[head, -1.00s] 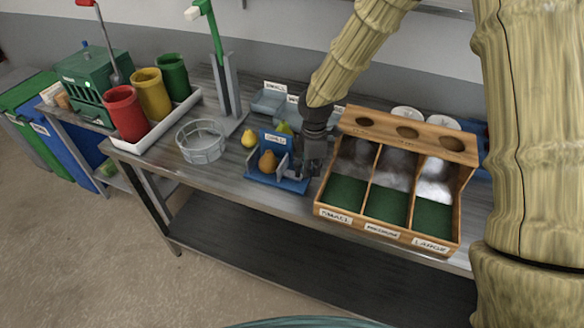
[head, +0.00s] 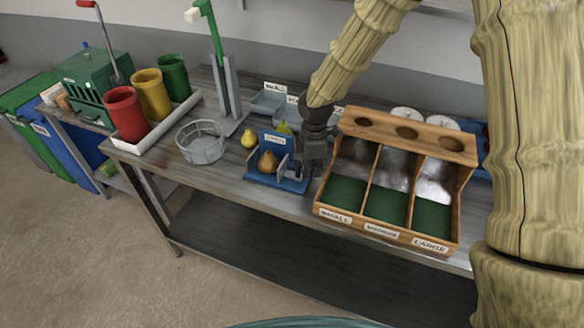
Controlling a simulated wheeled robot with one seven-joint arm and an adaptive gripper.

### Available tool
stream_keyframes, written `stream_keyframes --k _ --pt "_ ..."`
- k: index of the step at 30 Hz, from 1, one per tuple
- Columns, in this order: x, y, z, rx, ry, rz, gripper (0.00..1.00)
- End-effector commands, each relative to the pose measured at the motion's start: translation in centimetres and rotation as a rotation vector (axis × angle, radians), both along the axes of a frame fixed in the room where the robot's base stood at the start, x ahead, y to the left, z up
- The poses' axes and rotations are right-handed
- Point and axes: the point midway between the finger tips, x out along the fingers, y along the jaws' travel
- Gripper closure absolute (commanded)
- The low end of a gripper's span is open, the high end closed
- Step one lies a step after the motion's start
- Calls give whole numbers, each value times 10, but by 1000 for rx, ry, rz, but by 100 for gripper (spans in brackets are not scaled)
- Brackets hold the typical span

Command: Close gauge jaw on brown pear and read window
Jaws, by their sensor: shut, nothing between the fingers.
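The brown pear (head: 268,161) sits upright in the blue gauge (head: 266,179), between its left plate and a grey upright jaw plate (head: 283,166) on the right. A small gap seems to show between pear and jaw, but it is too small to be sure. The gauge's window (head: 275,140) on the blue back plate shows a white label that seems to read "OPEN". My gripper (head: 309,172) is shut and empty at the right end of the gauge, just right of the jaw. I cannot tell if it touches the jaw.
A wooden sorter (head: 391,235) marked SMALL, MEDIUM and LARGE stands close right of my gripper. A clear round basket (head: 201,142) stands to the left. Grey trays (head: 268,103) are at the back.

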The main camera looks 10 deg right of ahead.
Motion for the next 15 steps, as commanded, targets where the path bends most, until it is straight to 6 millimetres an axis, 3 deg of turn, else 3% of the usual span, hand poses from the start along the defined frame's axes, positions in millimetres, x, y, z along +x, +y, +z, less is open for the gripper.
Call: stream_keyframes --k 15 --pt "4 5 1 0 -1 0 100"
